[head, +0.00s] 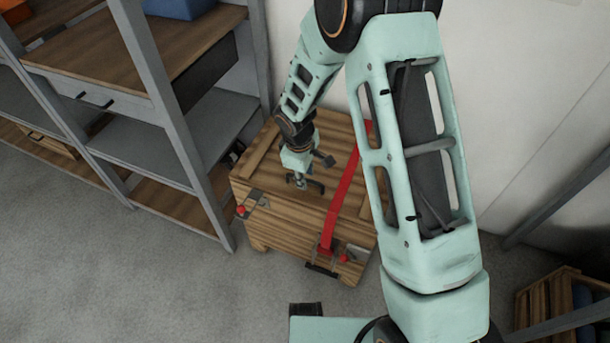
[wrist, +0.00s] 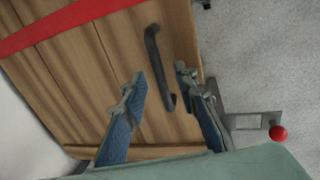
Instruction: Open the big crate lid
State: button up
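The big wooden crate (head: 285,222) stands on the floor, its plank lid (head: 335,135) lying flat and shut on top. A dark bar handle (wrist: 153,60) is fixed to the lid; it also shows in the head view (head: 316,187). My gripper (head: 300,182) is over the lid at this handle. In the wrist view my gripper (wrist: 157,80) is open, with the handle appearing between its two blue-padded fingers. I cannot tell whether either finger touches it. A red strap (head: 341,205) crosses the lid and hangs down the front. A metal latch with a red knob (wrist: 278,132) is near the lid's edge.
A second red-knobbed latch (head: 344,258) is on the crate's front, near a dark handle (head: 321,269). A metal shelf rack (head: 190,165) stands close on the left. A wall (head: 510,90) is behind. Another wooden crate (head: 560,300) is at lower right. Floor in front (head: 150,280) is clear.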

jog(key=shift+c, duration=0.4)
grip_shut()
jog(key=shift+r, duration=0.1)
